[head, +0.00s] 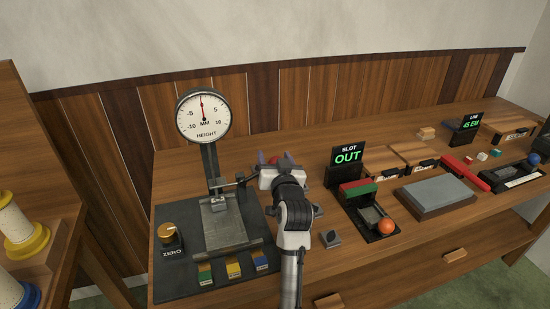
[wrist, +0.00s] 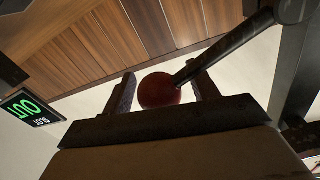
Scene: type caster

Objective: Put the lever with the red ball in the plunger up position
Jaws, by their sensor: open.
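The lever's red ball (wrist: 159,91) is in the wrist view, on the end of a dark rod (wrist: 225,48) that runs to the upper right. My gripper (wrist: 162,93) is open, with one finger on each side of the ball; I cannot tell if either touches it. In the head view, my gripper (head: 270,168) is beside the height gauge and mostly hides the ball. The gauge has a round dial (head: 204,116) with its needle near the top, a dark post (head: 210,163) and a grey plate (head: 222,222) under the plunger.
The gauge's dark base holds a gold ZERO knob (head: 167,232) and several coloured blocks at its front. Right of my arm are a slot sign reading OUT (head: 347,156), an orange ball (head: 387,226) and a grey slab (head: 436,194). Bare bench lies around the small dark block (head: 330,238).

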